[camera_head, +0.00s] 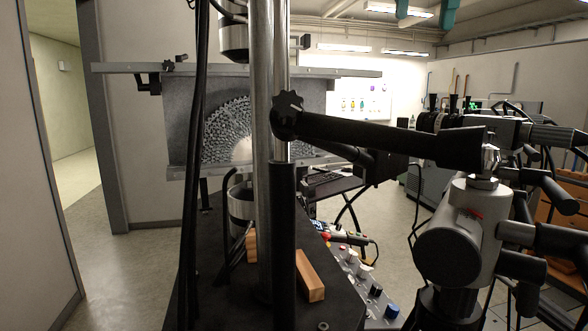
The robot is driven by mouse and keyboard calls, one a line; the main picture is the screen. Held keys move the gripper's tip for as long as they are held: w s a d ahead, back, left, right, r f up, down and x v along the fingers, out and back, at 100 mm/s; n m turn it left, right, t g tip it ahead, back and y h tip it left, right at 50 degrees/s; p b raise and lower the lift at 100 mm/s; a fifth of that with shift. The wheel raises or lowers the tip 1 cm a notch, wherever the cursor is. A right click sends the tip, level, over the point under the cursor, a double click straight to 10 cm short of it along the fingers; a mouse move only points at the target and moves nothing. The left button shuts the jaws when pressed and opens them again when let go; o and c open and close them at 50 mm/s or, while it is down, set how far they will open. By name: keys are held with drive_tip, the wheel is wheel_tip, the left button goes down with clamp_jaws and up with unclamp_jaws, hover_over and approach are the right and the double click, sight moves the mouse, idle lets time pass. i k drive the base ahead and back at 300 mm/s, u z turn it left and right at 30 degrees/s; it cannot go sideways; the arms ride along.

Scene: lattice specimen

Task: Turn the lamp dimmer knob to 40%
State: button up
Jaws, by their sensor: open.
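A sloping grey control panel (350,279) with several small knobs and buttons runs along the right side of the dark machine base, low in the middle of the view. A blue knob (392,311) sits at its near end, and a black knob (376,290) is just beyond it. Smaller red and yellow controls lie farther back. I cannot tell which one is the lamp dimmer knob, and no scale or pointer is readable. I cannot make out my gripper in this view.
Steel columns (262,200) and black cables stand in front of a grey plate with a lattice fan (228,130). A wooden block (310,276) lies on the dark base. A black arm with a toothed knob (287,112) crosses above the panel. Clear floor (135,275) lies left.

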sight(402, 122)
drive_tip(key=k, duration=0.9)
